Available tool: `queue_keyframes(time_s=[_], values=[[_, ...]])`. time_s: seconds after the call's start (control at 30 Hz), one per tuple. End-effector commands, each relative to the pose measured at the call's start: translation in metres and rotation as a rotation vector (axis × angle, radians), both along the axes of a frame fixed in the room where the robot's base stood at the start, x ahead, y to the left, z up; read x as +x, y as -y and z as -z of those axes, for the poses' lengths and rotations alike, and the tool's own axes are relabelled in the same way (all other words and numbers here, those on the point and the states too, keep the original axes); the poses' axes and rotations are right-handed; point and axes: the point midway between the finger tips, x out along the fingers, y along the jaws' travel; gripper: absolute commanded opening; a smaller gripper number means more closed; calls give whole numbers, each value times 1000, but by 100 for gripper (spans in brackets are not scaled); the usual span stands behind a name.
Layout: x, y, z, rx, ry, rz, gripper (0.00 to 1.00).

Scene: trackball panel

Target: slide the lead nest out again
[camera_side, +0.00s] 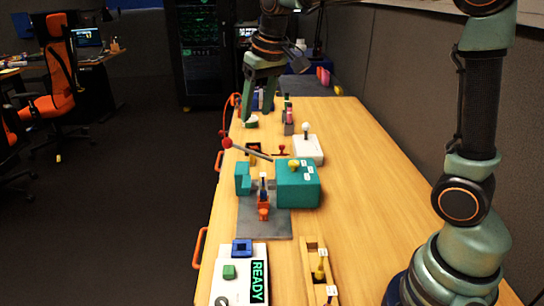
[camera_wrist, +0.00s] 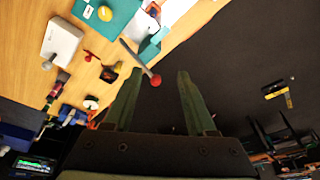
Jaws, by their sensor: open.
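A teal press-like device (camera_side: 298,184) stands on a grey plate (camera_side: 262,226) in the side view, with a smaller teal block (camera_side: 243,178) at its left. Between them, low down, sits a small orange and blue piece (camera_side: 263,207), which may be the lead nest; I cannot tell surely how far in it sits. A grey lever with a red knob (camera_side: 227,143) slants up left from the device; the knob also shows in the wrist view (camera_wrist: 155,80). My gripper (camera_side: 258,108) is open and empty, above the table behind the device. Its two green fingers show apart in the wrist view (camera_wrist: 159,76).
A white box with a white ball on top (camera_side: 308,149) stands behind the device. A white panel with a READY display (camera_side: 258,282) and a wooden tray (camera_side: 309,262) lie in front. Small items stand at the back. The table's right middle is clear.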

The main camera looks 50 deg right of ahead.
Motion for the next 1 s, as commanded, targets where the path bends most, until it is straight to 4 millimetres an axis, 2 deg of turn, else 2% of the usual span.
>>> queue_keyframes(time_s=[0.1, 0.27, 0.67, 0.77, 0.9, 1.0], values=[[1, 2, -16, 3, 35, 13, 57], [1, 4, -28, 4, 58, 23, 57], [1, 4, -29, 5, 61, 24, 57], [0, 0, -6, 2, 13, 7, 57], [-12, -12, 61, -7, -131, -46, 57], [-25, -18, 101, -12, -217, -81, 57]])
